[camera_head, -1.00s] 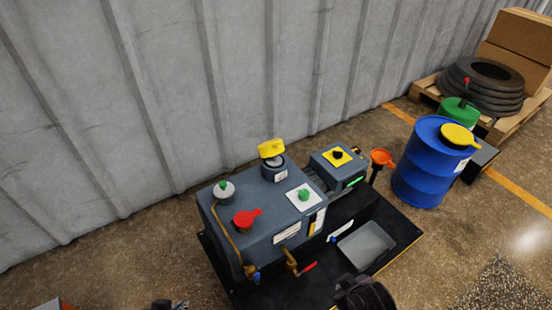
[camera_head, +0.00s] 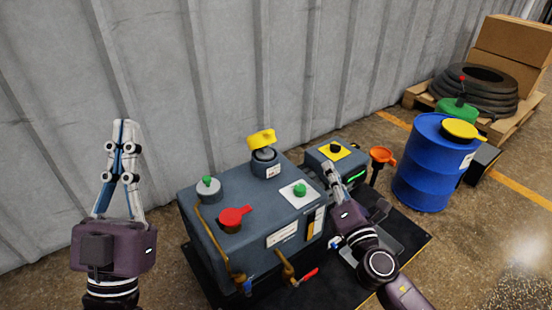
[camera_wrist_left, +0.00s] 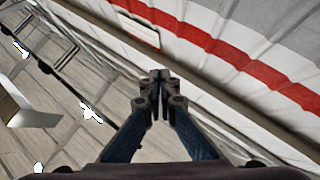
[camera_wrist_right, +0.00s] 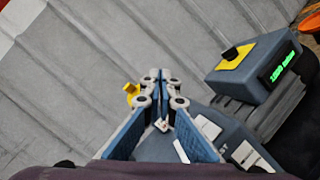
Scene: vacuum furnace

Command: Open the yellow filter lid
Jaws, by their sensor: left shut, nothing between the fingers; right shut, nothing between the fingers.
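The yellow filter lid (camera_head: 261,138) sits on top of a short grey and black filter cylinder (camera_head: 265,168) at the back of the grey machine. In the right wrist view a small yellow part, likely this lid (camera_wrist_right: 131,91), shows left of the fingers. My right gripper (camera_head: 332,166) is shut and empty, in front of the machine's right end, apart from the lid and to its right. My left gripper (camera_head: 125,123) is shut, empty and raised, pointing up, well left of the machine. The left wrist view does not show the lid.
The machine top (camera_head: 248,195) carries a red cap (camera_head: 233,216), a green-topped grey cap (camera_head: 208,187) and a green knob (camera_head: 299,189). A box with a yellow plate (camera_head: 335,150), an orange funnel (camera_head: 382,157) and a blue drum (camera_head: 428,170) stand right. A corrugated wall is behind.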

